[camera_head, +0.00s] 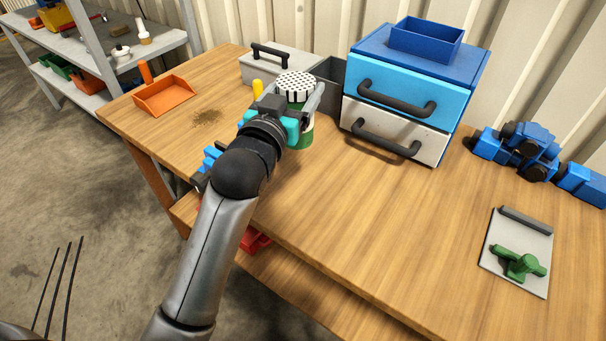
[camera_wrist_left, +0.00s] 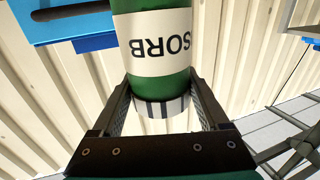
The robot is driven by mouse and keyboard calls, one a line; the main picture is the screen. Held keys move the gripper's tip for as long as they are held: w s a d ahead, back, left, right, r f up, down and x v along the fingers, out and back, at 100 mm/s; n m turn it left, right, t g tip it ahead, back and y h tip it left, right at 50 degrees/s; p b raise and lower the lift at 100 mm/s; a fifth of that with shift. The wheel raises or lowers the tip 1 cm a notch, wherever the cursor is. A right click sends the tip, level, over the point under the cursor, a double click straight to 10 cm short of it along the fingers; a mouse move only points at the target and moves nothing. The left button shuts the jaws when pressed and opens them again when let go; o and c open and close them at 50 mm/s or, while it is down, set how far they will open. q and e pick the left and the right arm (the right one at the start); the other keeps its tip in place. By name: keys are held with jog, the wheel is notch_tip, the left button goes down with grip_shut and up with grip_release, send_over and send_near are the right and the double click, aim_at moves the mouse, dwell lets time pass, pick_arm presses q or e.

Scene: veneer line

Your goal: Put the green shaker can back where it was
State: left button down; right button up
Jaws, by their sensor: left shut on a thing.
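The green shaker can (camera_head: 305,138) has a white perforated lid and stands upright over the wooden worktable (camera_head: 385,225), just left of the drawer unit. My left gripper (camera_head: 289,103) is shut on it near the lid. In the left wrist view the can (camera_wrist_left: 160,60) sits between both fingers, with its pale "SORB" label showing upside down. Whether its base touches the table I cannot tell. My right gripper is not in view.
A blue and white drawer unit (camera_head: 392,118) stands close right of the can, with a grey box (camera_head: 283,66) behind. An orange dustpan (camera_head: 165,96) and a dark patch (camera_head: 207,117) lie left. The table's middle is clear.

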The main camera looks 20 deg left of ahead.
pick_arm(q)
notch_tip(320, 180, down, 12)
jog(key=b, duration=0.3)
jog(key=shift+r, duration=0.1)
jog(key=shift+f+b, duration=0.7)
jog(key=shift+f, duration=1.6)
grip_release()
jog(key=shift+f, duration=0.2)
jog(key=s+p, duration=0.1)
jog(key=s, duration=1.1)
jog(key=shift+a+r, duration=0.2)
jog(key=shift+a, duration=0.25)
